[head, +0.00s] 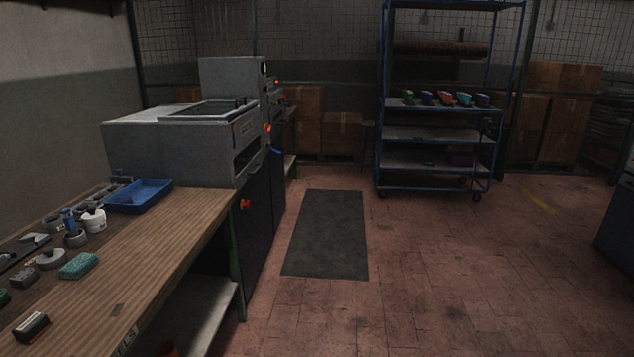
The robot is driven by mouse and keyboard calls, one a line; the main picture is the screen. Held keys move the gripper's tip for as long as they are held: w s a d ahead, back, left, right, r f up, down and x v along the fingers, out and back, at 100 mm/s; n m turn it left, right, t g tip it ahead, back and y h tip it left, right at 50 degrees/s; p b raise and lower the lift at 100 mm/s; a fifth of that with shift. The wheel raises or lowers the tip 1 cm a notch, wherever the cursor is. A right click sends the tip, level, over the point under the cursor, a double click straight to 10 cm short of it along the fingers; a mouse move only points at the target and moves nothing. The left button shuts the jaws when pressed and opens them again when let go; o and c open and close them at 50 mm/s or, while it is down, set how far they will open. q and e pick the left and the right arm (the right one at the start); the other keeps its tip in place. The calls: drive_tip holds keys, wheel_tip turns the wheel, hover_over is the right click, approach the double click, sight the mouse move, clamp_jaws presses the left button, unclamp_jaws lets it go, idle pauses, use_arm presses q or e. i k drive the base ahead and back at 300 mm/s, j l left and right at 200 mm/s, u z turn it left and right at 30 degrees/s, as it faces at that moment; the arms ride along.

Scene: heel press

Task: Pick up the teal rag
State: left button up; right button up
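A folded teal cloth-like pad (79,265), which looks like the teal rag, lies flat on the wooden workbench (165,245) at the lower left. Its surface is speckled, and I cannot tell its exact material. Bare bench top lies to its right. Grey metal parts lie close on its left. Neither of my grippers shows in the head view.
A blue tray (139,196), a white pot (94,220) and a dark block (31,327) are on the bench. A grey press machine (180,145) stands behind it. A dark mat (327,235) lies on open floor. A blue shelf cart (436,190) holds several coloured items.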

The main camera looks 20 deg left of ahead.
sight(77, 267)
drive_tip(key=i+u, duration=0.35)
drive_tip(key=i, duration=0.9)
drive_tip(key=i+z, duration=0.15)
drive_tip(key=i, duration=1.15)
drive_tip(key=i+j+z, duration=0.1)
drive_tip(key=i+z, duration=0.25)
drive_tip(key=i+j+z, duration=0.2)
drive_tip(key=i+z, duration=0.15)
drive_tip(key=i, duration=0.15)
drive_tip(key=z, duration=5.7)
